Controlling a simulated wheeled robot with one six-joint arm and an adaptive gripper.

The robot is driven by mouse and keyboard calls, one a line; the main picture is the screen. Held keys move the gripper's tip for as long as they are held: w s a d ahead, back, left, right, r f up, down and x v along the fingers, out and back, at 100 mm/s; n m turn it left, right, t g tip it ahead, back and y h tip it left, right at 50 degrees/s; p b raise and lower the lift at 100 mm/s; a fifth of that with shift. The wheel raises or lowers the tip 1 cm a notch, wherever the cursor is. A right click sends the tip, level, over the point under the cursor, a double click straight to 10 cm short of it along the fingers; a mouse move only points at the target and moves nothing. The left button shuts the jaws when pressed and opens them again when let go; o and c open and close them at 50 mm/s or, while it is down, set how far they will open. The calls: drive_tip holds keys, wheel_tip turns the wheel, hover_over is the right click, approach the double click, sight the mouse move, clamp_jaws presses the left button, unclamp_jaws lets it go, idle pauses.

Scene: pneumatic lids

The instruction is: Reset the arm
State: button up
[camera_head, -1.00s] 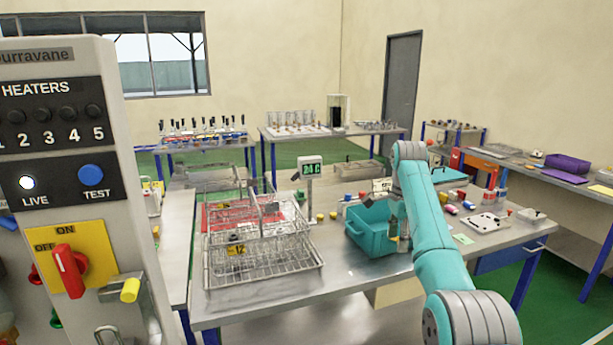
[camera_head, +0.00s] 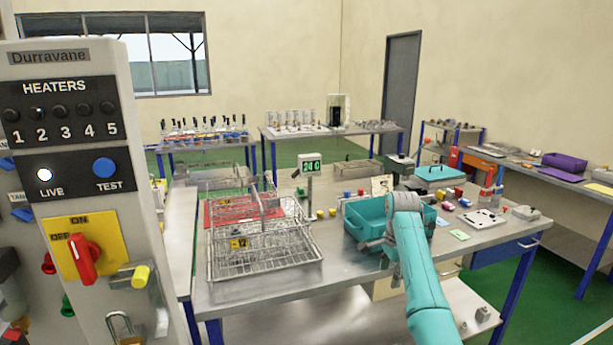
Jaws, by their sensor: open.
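My teal arm rises from the lower right and bends at a grey joint over the right part of the teal bin (camera_head: 362,232) on the steel table (camera_head: 340,282). My gripper (camera_head: 378,247) shows only as a small grey part at the bin's front edge, left of the forearm. It is open, and I see nothing held in it. The forearm hides part of the bin and of the table behind it. Whether the gripper touches the bin, I cannot tell.
Wire baskets (camera_head: 265,252) stand on the table's left half, beside a temperature display (camera_head: 309,163). A teal lidded box (camera_head: 440,174) and small coloured parts lie to the right. A grey heater panel (camera_head: 75,130) stands close at left. The table's front strip is clear.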

drive_tip(key=s+a+f+n+t, duration=0.15)
drive_tip(key=s+f, duration=0.35)
drive_tip(key=f, duration=0.8)
drive_tip(key=s+f+n+t, duration=0.2)
drive_tip(key=s+f, duration=0.2)
drive_tip(key=f, duration=0.9)
drive_tip(key=s+a+f+n+t, duration=0.1)
drive_tip(key=s+f+n, duration=0.1)
drive_tip(key=s+f, duration=0.6)
drive_tip(key=s+a+f+n+t, duration=0.15)
drive_tip(key=s+f, duration=0.25)
drive_tip(key=s, duration=0.8)
drive_tip(key=s+r+n+t, duration=0.2)
drive_tip(key=s+r, duration=0.2)
drive_tip(key=s, duration=0.8)
drive_tip(key=s+r+n+t, duration=0.2)
drive_tip(key=s+r, duration=0.1)
drive_tip(key=s, duration=1)
drive_tip(key=s+r+n+t, duration=0.1)
drive_tip(key=s+r+n, duration=0.1)
drive_tip(key=s+r, duration=0.5)
drive_tip(key=s+a+r+n+t, duration=0.1)
drive_tip(key=s+r+n+t, duration=0.1)
drive_tip(key=s+r, duration=0.6)
wheel_tip(320, 180, up, 8)
drive_tip(key=shift+f+t, duration=0.25)
drive_tip(key=shift+t, duration=0.05)
